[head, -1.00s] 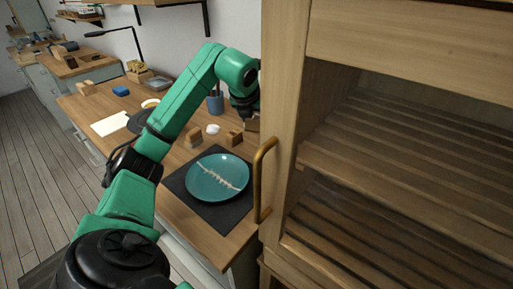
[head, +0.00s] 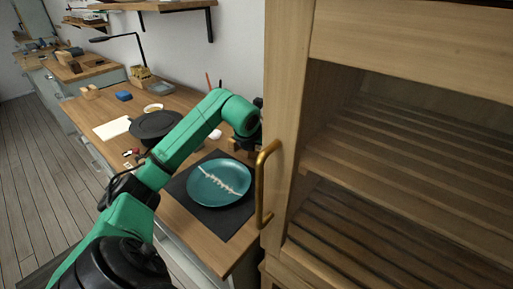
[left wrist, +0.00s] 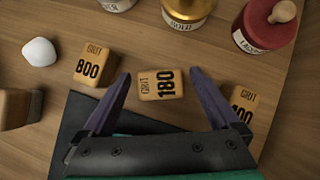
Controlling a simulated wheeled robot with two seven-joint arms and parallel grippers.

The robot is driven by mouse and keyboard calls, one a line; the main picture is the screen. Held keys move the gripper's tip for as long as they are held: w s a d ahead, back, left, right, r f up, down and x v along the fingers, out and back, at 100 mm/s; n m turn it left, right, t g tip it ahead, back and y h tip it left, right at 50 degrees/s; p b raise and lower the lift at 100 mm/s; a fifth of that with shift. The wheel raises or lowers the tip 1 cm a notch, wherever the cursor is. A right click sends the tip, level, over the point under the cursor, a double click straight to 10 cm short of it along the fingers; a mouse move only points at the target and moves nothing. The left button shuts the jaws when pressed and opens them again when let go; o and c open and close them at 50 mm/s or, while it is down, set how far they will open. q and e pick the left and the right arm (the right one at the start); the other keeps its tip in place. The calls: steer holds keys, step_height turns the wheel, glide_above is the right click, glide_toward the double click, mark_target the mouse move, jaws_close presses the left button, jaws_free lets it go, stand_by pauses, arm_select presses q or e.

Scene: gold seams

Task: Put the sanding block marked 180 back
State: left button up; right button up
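The sanding block marked 180 (left wrist: 162,85) stands on the wooden bench in the left wrist view, its label "GRIT 180" facing up. My left gripper (left wrist: 160,74) is open, one finger on each side of this block, with visible gaps to it. A block marked 800 (left wrist: 93,66) stands to the left of the fingers. Another block (left wrist: 240,100) stands to the right, its number partly covered by the finger. In the head view my left arm reaches over the bench, and its gripper is largely hidden at the cabinet's edge. My right gripper is not in view.
A teal plate (head: 219,188) with a pale seam lies on a dark mat (head: 235,222). A cabinet (head: 283,150) with a brass handle (head: 261,185) fills the right. A red jar (left wrist: 262,28) and a gold jar (left wrist: 183,12) stand beyond the blocks; a white lump (left wrist: 39,52) lies left.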

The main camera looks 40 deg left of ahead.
arm_select(q)
steer(key=shift+s+d+r, duration=0.1)
steer(key=shift+s+r, duration=0.05)
steer(key=shift+r, duration=0.3)
steer(key=v, duration=1.1)
steer(key=shift+s, duration=0.1)
